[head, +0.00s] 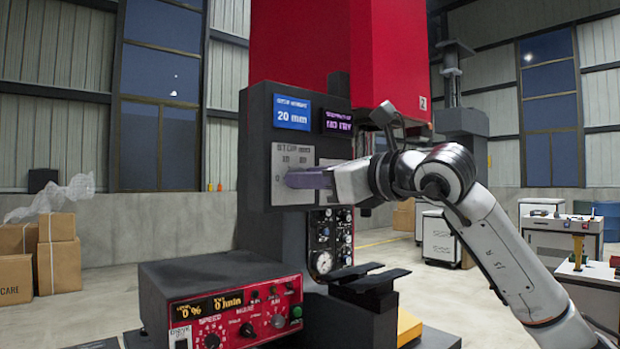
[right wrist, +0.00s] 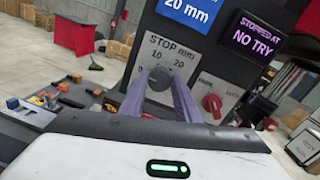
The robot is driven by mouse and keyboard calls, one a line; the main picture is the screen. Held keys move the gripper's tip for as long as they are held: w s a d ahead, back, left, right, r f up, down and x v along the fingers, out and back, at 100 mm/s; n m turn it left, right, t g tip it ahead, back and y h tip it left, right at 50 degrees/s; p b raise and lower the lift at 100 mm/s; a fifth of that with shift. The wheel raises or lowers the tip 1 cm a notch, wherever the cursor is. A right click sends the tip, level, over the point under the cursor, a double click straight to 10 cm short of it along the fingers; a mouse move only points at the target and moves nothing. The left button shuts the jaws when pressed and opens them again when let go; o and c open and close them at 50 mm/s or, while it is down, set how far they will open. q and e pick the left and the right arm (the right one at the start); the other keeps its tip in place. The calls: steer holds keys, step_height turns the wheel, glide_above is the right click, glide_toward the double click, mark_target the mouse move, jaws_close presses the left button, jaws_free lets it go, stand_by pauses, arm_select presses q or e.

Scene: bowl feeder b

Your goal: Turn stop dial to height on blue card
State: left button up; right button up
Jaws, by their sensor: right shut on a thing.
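The blue card (head: 292,112) on the machine's dark panel reads "20 mm"; it also shows in the right wrist view (right wrist: 190,10). Below it is the light "STOP mm" plate (head: 283,153), with marks 10 and 20 legible in the right wrist view (right wrist: 185,47). The dark round stop dial (right wrist: 160,84) sits on this plate. My right gripper (head: 297,178) has its purple fingers on either side of the dial, shut on it, as the right wrist view (right wrist: 160,92) shows. The fingers hide the dial in the head view. I cannot tell where its pointer stands. My left gripper is not in view.
A purple display (head: 337,122) reads "STOPPED AT NO TRY". A red knob (right wrist: 212,105) sits on a plate right of the stop dial. A red control box (head: 235,318) with knobs stands below, near gauges (head: 323,262). Cardboard boxes (head: 58,262) stand at left.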

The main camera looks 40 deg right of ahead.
arm_select(q)
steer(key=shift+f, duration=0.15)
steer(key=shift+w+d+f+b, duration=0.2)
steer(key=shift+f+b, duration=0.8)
steer(key=shift+b, duration=0.65)
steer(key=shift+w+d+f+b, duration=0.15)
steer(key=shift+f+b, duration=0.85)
steer(key=shift+b, duration=0.6)
arm_select(e)
steer(key=shift+f+m+t+h, duration=0.15)
steer(key=shift+m+h, duration=0.1)
steer(key=shift+m, duration=3.8)
steer(key=shift+m+t+h, duration=0.1)
steer(key=shift+m+h, duration=0.2)
steer(key=shift+m, duration=3.7)
steer(key=shift+f+m+t+h, duration=0.15)
steer(key=shift+m+h, duration=0.1)
steer(key=shift+m, duration=3.8)
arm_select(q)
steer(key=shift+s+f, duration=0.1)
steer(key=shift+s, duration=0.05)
arm_select(e)
steer(key=o, duration=1)
steer(key=shift+o, duration=0.2)
